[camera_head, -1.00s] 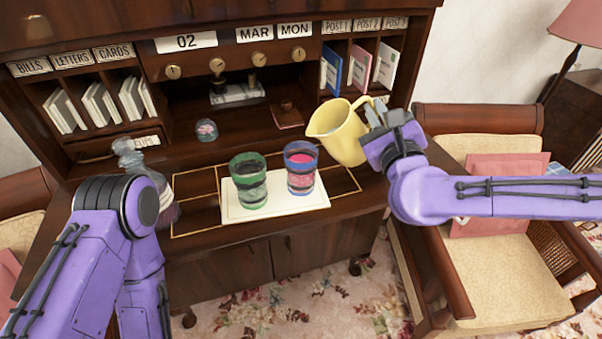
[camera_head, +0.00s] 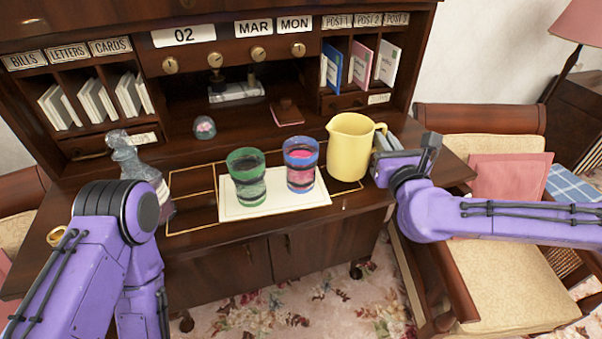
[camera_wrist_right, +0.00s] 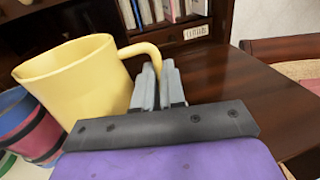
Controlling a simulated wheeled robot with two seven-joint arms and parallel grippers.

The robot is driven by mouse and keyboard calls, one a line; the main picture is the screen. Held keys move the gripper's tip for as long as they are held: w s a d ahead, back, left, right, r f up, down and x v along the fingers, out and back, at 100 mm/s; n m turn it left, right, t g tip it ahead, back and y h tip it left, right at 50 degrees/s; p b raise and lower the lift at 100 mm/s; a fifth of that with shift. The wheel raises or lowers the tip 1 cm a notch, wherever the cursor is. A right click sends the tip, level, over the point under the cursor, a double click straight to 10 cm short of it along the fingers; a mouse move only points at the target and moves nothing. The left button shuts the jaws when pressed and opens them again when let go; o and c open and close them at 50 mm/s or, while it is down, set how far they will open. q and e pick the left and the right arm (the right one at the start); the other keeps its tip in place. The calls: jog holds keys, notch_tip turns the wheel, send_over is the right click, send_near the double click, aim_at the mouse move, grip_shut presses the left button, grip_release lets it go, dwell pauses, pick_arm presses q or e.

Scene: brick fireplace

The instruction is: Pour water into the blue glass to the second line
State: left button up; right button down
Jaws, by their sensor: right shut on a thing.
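The blue glass (camera_head: 301,164), with a blue rim and pink bands, stands upright on a white mat (camera_head: 280,209). The green glass (camera_head: 246,177) stands on the mat to its left. I cannot tell the water level in the blue glass. The yellow pitcher (camera_head: 348,148) is upright just right of the blue glass, at the desk top. My right gripper (camera_head: 385,145) is shut on its handle; the fingers (camera_wrist_right: 158,88) and handle (camera_wrist_right: 143,49) show in the right wrist view. The blue glass (camera_wrist_right: 25,122) is partly cut off there.
A small glass ball (camera_head: 205,127) and a brown inkwell-like block (camera_head: 287,112) lie behind the glasses. Letter slots line the back. A chair (camera_head: 500,265) stands at the right.

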aim_at(386, 126)
jog(key=shift+r, duration=0.1)
jog(key=shift+r+p, duration=0.95)
jog(key=shift+r, duration=0.6)
jog(key=shift+f, duration=0.1)
